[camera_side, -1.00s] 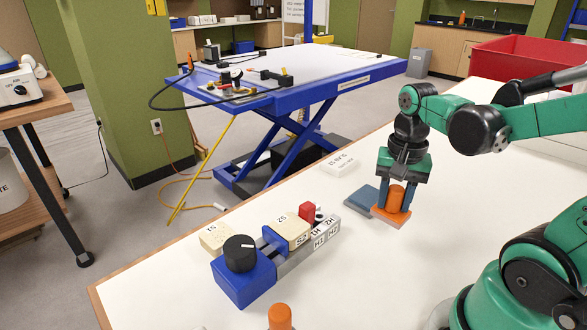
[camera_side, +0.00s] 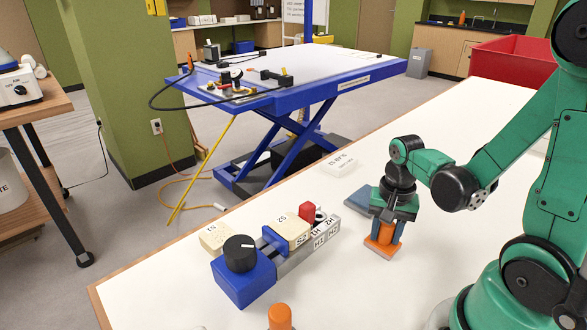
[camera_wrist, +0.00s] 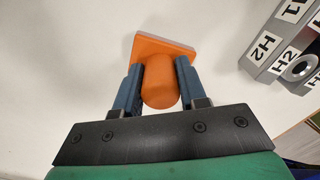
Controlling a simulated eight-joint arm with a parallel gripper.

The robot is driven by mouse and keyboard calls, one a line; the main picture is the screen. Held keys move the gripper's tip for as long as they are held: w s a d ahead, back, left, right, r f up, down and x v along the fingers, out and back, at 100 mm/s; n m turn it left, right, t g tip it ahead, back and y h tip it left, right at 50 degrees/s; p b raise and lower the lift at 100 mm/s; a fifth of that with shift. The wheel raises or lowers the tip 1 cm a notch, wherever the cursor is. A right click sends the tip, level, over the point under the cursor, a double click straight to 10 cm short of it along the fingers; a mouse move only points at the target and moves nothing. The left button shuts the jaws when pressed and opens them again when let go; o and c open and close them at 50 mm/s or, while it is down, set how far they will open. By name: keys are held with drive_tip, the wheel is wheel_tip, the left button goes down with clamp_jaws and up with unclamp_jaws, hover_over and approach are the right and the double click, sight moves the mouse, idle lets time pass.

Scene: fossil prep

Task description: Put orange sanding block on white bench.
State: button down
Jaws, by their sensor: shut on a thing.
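The orange sanding block (camera_side: 378,250) has a flat plate and a rounded handle. My gripper (camera_side: 384,238) points down with its blue fingers shut on the handle, one on each side. In the wrist view the block (camera_wrist: 160,45) shows its plate beyond the fingertips, with my gripper (camera_wrist: 159,78) around the handle. The plate is low over the white bench (camera_side: 330,275); I cannot tell whether it touches. A blue-grey pad (camera_side: 358,199) lies on the bench just behind the block, partly hidden by my gripper.
A blue vise (camera_side: 243,280) with a black knob (camera_side: 240,253), pale blocks (camera_side: 290,228) and grey labelled blocks (camera_side: 325,232) stands to the left. A white labelled piece (camera_side: 338,164) lies behind. Another orange knob (camera_side: 280,318) shows at the bottom edge. Bench between is clear.

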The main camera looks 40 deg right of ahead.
drive_tip(key=shift+f, duration=0.15)
drive_tip(key=shift+c, duration=2.4)
unclamp_jaws()
wheel_tip(320, 180, up, 12)
drive_tip(key=w+a+n+t, duration=0.5)
drive_tip(key=a+n+t, duration=0.2)
drive_tip(key=n, duration=0.5)
drive_tip(key=shift+w+a, duration=0.4)
drive_tip(key=shift+a, duration=0.55)
